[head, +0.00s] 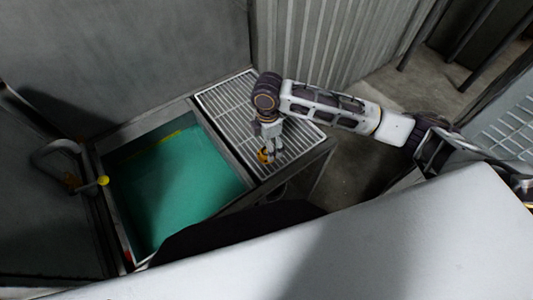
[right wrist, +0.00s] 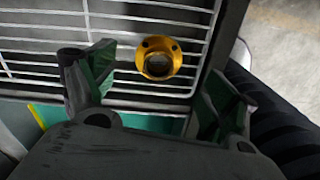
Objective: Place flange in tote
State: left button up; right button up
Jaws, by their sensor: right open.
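The yellow flange (head: 263,155) lies on the white wire rack. In the right wrist view the flange (right wrist: 158,45) is a ring with a central hole and small bolt holes, lying flat on the rack bars. My right gripper (head: 270,148) points down at the flange in the head view. In the right wrist view its fingers (right wrist: 160,75) are apart, one on each side of the flange, and hold nothing. A green-floored open container (head: 175,185), which looks like the tote, is left of the rack. My left gripper is not in view.
The white wire rack (head: 228,95) is otherwise bare. A corrugated metal wall (head: 320,40) stands close behind it. A bent handle with a yellow knob (head: 103,181) is at the container's left side. The visible green floor is clear.

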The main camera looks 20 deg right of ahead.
jog(key=shift+f+p, duration=0.3)
jog(key=shift+f, duration=2.3)
jog(key=shift+c, duration=0.2)
jog(key=shift+w, duration=0.1)
jog(key=c, duration=1.3)
jog(key=shift+r, duration=0.1)
jog(key=shift+c, duration=0.2)
jog(key=shift+r, duration=4.95)
